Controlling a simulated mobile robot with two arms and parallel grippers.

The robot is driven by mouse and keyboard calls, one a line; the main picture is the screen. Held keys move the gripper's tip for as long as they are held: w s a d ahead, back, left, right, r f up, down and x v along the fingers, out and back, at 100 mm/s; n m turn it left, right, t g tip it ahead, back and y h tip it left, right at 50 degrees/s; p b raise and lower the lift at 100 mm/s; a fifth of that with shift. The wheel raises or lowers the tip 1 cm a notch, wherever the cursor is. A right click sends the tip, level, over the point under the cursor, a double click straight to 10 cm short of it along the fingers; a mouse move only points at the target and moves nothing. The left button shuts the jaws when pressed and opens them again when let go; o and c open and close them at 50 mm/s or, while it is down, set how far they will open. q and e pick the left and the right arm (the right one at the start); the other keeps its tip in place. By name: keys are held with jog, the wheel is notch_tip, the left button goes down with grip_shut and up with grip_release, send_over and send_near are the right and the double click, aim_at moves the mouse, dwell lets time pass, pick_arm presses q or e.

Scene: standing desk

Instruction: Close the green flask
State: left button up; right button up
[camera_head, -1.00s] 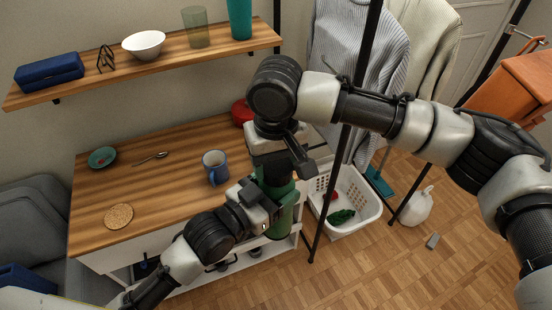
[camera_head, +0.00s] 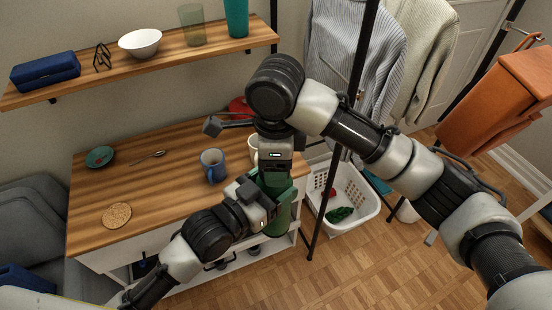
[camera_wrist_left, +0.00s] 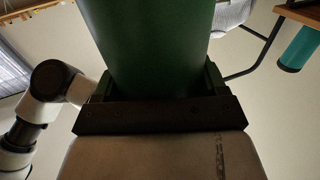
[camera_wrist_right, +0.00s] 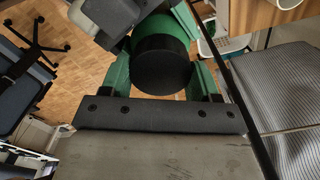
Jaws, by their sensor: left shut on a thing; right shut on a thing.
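The green flask (camera_head: 279,218) is held upright in front of the desk's right front corner. My left gripper (camera_head: 262,200) is shut around its body, which fills the left wrist view (camera_wrist_left: 155,45). My right gripper (camera_head: 274,172) is above the flask, pointing down. In the right wrist view its fingers are shut on a round black lid (camera_wrist_right: 161,66). The lid is at the flask's top end, with the green body (camera_wrist_right: 230,44) behind it. The flask's mouth is hidden, and I cannot tell how far the lid is seated.
A blue mug (camera_head: 213,164), a cork coaster (camera_head: 117,215) and a small green bowl (camera_head: 100,157) are on the wooden desk (camera_head: 165,190). A white laundry basket (camera_head: 350,222) stands on the floor to the right. A black rack post (camera_head: 335,150) stands close to my right arm.

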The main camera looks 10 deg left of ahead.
dwell(0.3)
jog(key=o, duration=0.9)
jog(key=shift+r, duration=2.3)
jog(key=shift+c, duration=0.4)
